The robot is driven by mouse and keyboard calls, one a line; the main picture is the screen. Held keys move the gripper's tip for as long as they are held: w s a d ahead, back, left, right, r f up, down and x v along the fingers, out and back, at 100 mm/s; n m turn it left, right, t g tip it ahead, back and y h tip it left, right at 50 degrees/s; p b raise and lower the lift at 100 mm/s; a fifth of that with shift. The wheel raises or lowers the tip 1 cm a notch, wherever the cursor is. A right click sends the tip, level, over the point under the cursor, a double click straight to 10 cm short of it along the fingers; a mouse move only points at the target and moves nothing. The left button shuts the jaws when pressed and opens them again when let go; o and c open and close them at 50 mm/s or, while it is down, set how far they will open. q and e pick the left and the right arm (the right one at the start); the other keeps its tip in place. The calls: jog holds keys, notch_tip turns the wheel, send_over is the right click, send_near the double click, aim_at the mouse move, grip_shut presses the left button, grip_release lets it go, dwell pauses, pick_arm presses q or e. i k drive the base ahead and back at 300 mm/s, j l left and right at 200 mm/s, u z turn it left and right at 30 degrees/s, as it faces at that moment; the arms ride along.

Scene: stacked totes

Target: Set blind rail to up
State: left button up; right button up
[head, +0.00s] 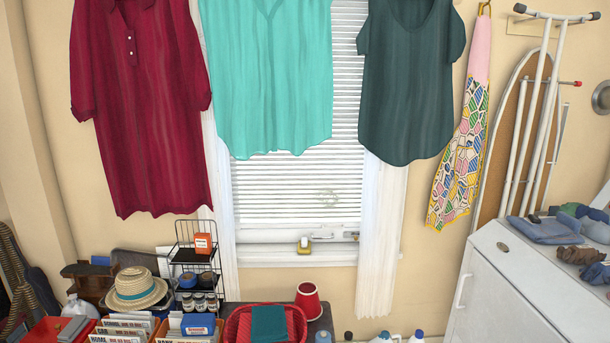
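A white slatted blind (285,190) hangs in the window behind the hanging clothes. Its slats reach down close to the bottom of the window, so it looks lowered. A pale horizontal bar, which seems to be the blind rail (270,234), runs along its lower end. A small yellow and white piece (304,243) sits just under this bar, near the sill. A faint ring shape (328,197) shows in front of the slats. The upper part of the blind is largely hidden by the clothes. Neither of my grippers is in view.
A red dress (140,110), a turquoise top (268,80) and a dark green top (408,85) hang before the window. Below stand a wire rack (180,232), a straw hat (136,285) and a red basket (238,325). A white cabinet (505,290) stands right.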

aim_at(333, 225)
jog(key=i+l+u, duration=0.8)
jog(key=l, duration=0.35)
jog(key=i+l+u, duration=0.25)
jog(key=i+l, duration=0.3)
jog(key=i, duration=0.15)
